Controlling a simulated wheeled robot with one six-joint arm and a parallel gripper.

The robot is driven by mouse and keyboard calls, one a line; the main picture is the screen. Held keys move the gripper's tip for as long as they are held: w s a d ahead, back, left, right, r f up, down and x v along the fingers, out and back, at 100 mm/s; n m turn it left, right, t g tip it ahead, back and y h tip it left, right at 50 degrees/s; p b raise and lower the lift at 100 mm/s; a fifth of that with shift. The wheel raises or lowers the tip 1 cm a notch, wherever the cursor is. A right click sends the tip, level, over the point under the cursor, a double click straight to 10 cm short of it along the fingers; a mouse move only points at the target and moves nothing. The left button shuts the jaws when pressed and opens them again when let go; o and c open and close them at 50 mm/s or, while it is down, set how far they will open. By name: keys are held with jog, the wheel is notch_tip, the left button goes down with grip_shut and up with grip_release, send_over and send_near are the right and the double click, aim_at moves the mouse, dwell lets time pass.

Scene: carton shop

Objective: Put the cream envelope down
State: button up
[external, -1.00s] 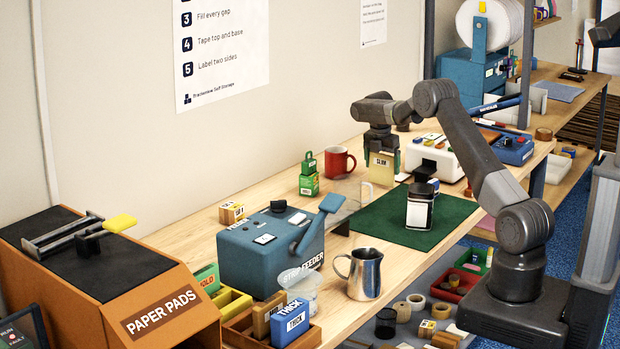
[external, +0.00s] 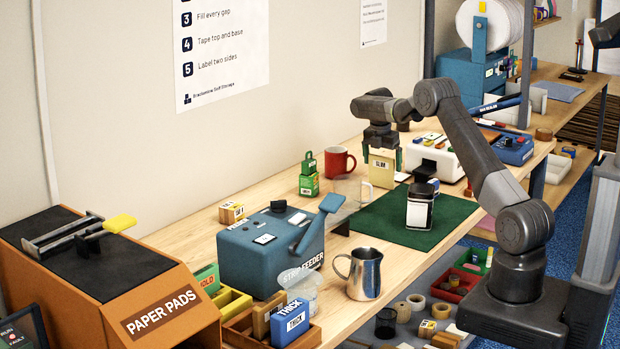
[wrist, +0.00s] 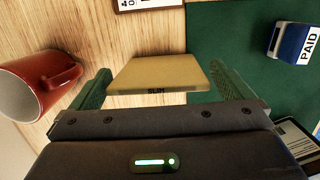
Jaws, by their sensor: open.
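The cream envelope (external: 382,171), marked SLIM, stands upright on the wooden bench by the back edge of the green mat (external: 440,228). In the wrist view the envelope (wrist: 158,75) lies between my two green fingers, with a gap on each side. My gripper (external: 382,154) is open around its upper part, pointing down. The wrist view shows the envelope mostly over bare wood, its right end at the mat's edge. Its lower contact with the bench is hard to make out.
A red mug (external: 338,162) stands close left of the envelope; it also shows in the wrist view (wrist: 40,85). A clear mug (external: 350,188) is in front. A white-labelled dark jar (external: 419,208) stands on the mat. A white machine (external: 436,158) is at the right.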

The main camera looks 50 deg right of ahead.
notch_tip(320, 180, up, 11)
jog(key=a, duration=0.1)
jog(key=shift+a+b, duration=0.35)
jog(key=shift+b, duration=0.05)
jog(key=shift+f, duration=0.1)
jog(key=f, duration=0.4)
jog(key=d+f, duration=0.1)
jog(key=f, duration=0.3)
jog(key=d+f+p, duration=0.1)
jog(key=f, duration=0.3)
jog(key=shift+f, duration=0.2)
jog(key=shift+r, duration=0.25)
jog(key=shift+a+r, duration=0.1)
